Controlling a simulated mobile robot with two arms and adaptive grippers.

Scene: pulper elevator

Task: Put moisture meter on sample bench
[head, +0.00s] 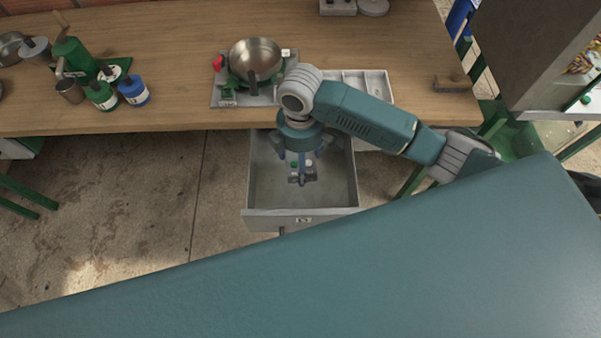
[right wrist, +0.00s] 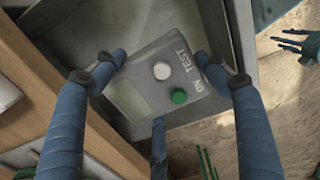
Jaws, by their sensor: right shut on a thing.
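The moisture meter (right wrist: 160,85) is a grey box with a display, a white button, a green button and the words TEST and ON. My right gripper (right wrist: 165,95) is shut on it, with blue fingers on both sides and a third below. In the head view, my right gripper (head: 300,158) hangs over the open drawer (head: 262,185), partly hiding the meter (head: 309,172). I cannot tell its height above the drawer floor. The wooden bench (head: 180,60) is behind. My left gripper (right wrist: 292,45) appears at the right wrist view's edge, fingers spread and empty.
A scale with a metal bowl (head: 256,56) and a white divided tray (head: 376,84) stand near the bench's front edge. Green and blue bottles (head: 134,90) stand left. A hammer-like tool (head: 452,84) lies right. Bare wood shows between the bottles and scale.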

